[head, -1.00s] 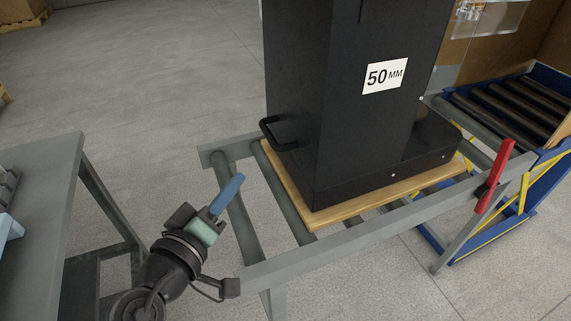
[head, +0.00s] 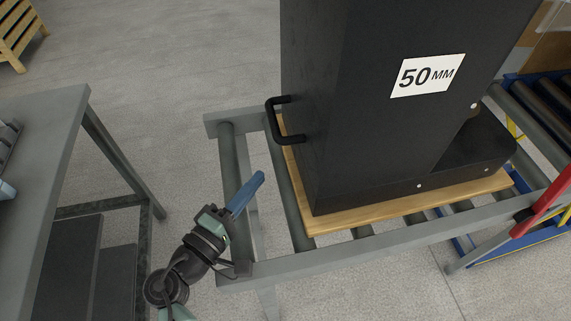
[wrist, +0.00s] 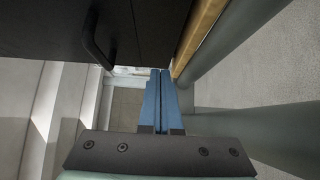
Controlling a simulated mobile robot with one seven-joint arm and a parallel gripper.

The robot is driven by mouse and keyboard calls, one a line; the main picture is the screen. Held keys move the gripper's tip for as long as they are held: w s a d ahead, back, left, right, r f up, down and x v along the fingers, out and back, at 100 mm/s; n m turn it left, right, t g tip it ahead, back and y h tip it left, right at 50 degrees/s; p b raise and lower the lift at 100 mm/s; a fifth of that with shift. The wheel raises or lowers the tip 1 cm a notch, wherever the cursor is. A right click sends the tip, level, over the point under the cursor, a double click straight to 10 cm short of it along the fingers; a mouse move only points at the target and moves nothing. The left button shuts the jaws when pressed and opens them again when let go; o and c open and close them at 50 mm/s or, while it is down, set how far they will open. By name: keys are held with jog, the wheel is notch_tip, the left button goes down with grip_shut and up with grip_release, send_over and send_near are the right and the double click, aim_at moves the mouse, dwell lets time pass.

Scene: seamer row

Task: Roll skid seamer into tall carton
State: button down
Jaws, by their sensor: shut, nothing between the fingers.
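The skid seamer (head: 365,120) is a tall black machine labelled "50 MM", with a black foot at its right. It stands upright on a wooden skid board (head: 345,221) on a grey roller frame (head: 370,246). A black handle (head: 281,121) sticks out from its left face; it also shows at upper left in the wrist view (wrist: 95,38). My gripper (head: 256,183) has blue fingers, shut and empty, left of the seamer and below the handle, apart from both. In the wrist view my fingers (wrist: 160,80) are pressed together. I cannot make out the tall carton for sure.
A red lever (head: 545,205) stands at the right end of the frame. Beyond it is a blue-framed roller section (head: 535,100) with brown board behind. A grey table (head: 40,170) is at left. A wooden pallet (head: 18,35) lies at far left. Open floor lies between.

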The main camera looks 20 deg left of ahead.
aim_at(296, 154)
jog(key=shift+w+d, duration=0.7)
jog(key=shift+w, duration=0.3)
jog(key=shift+w+d, duration=0.65)
jog(key=shift+w, duration=0.3)
jog(key=shift+w+d, duration=0.7)
jog(key=shift+w, duration=0.3)
jog(key=shift+f, duration=0.1)
